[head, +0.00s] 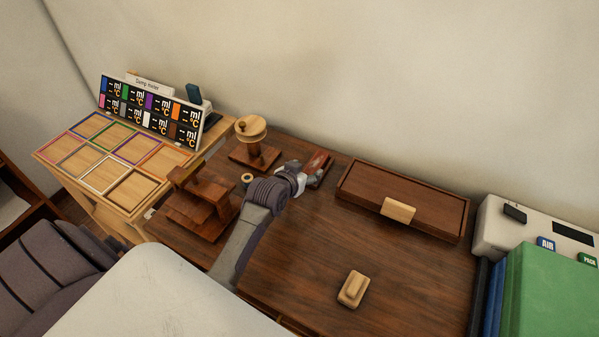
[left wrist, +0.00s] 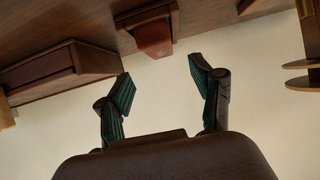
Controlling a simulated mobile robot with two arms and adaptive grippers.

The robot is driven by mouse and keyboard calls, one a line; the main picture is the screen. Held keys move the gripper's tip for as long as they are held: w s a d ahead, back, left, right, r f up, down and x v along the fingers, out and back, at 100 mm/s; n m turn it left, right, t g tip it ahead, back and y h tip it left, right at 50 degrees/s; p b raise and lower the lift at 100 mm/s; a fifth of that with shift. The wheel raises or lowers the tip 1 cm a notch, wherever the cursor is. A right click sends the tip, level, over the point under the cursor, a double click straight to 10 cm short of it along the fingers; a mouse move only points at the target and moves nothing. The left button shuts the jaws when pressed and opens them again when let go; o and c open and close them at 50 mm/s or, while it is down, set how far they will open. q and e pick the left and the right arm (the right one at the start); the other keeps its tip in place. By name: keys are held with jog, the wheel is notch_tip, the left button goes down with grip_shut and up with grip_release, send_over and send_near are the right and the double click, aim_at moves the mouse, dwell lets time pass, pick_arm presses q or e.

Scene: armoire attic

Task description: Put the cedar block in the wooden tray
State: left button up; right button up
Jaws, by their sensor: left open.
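A long dark brown wooden tray (head: 352,197) lies at the back of the desk; its end shows in the left wrist view (left wrist: 75,68). A pale wood block (head: 398,210) is at its front edge; I cannot tell whether it rests on the rim or stands before it. A reddish-brown block (head: 318,162) lies left of the tray, in or on a dark holder; it also shows in the left wrist view (left wrist: 153,38). I cannot tell for sure which block is cedar. My left gripper (head: 299,174) is open and empty, close to the reddish block, partly covering it. My right gripper is out of view.
A pale stepped wooden piece (head: 353,289) lies at the front. A round-topped stand (head: 252,130) and a dark wooden stand (head: 200,205) are left of my arm. Green and blue binders (head: 550,290) and a white device (head: 490,225) bound the right. The middle desk is clear.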

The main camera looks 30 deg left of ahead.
pick_arm(q)
jog(key=shift+v, duration=2.25)
jog(key=shift+s+f, duration=0.1)
